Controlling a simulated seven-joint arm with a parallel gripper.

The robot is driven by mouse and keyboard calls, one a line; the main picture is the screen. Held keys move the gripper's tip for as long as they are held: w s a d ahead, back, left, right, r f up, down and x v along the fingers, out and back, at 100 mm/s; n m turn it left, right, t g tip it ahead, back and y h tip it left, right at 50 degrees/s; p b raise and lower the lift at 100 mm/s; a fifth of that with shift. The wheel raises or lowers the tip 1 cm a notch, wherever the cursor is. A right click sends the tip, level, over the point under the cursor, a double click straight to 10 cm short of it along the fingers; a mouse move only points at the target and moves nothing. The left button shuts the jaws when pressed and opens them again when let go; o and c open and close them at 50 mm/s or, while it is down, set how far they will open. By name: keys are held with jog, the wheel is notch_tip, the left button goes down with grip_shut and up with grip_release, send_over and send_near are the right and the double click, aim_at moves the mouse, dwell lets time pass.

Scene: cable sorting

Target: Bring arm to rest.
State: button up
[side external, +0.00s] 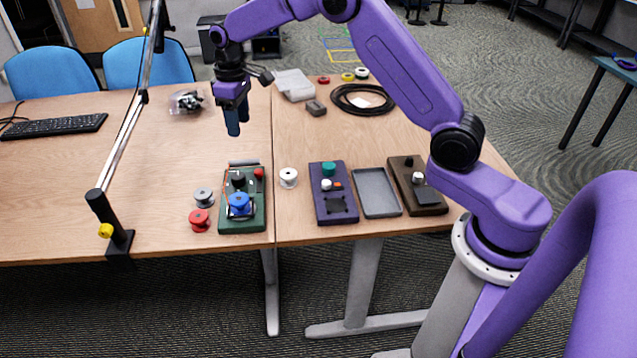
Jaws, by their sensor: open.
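My gripper (233,128) hangs in the air above the left table, pointing down, open and empty. It is above and behind the green box (256,222), apart from everything on the table. The green box carries a blue spool (239,204) and a red knob or spool (259,173). A red spool (200,221) and a grey spool (204,197) stand to its left. A white spool (288,178) stands to its right. My purple arm arches across from the right.
A purple box (335,215), a grey tray (377,190) and a brown box (420,196) line the right table's front. A black cable coil (363,99) lies behind. A metal pole (130,120) rises at left. A clear bag (188,102) and keyboard (54,127) lie farther left.

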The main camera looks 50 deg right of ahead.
jog(key=s+a+r+n, duration=0.1)
jog(key=s+a+r, duration=0.15)
jog(key=s, duration=0.45)
jog(key=s+a+r+n, duration=0.1)
jog(key=s+a+r, duration=0.15)
jog(key=s, duration=0.45)
jog(key=s+a+r+n, duration=0.1)
jog(key=s+a, duration=0.2)
jog(key=s, duration=0.4)
jog(key=s+d+n, duration=0.2)
jog(key=s+d, duration=0.2)
jog(key=s, duration=0.7)
jog(key=s+d+f+n, duration=0.1)
jog(key=s+d, duration=0.3)
jog(key=s, duration=0.7)
jog(key=shift+s+f+n, duration=0.25)
jog(key=shift+n, duration=0.25)
jog(key=shift+d, duration=0.1)
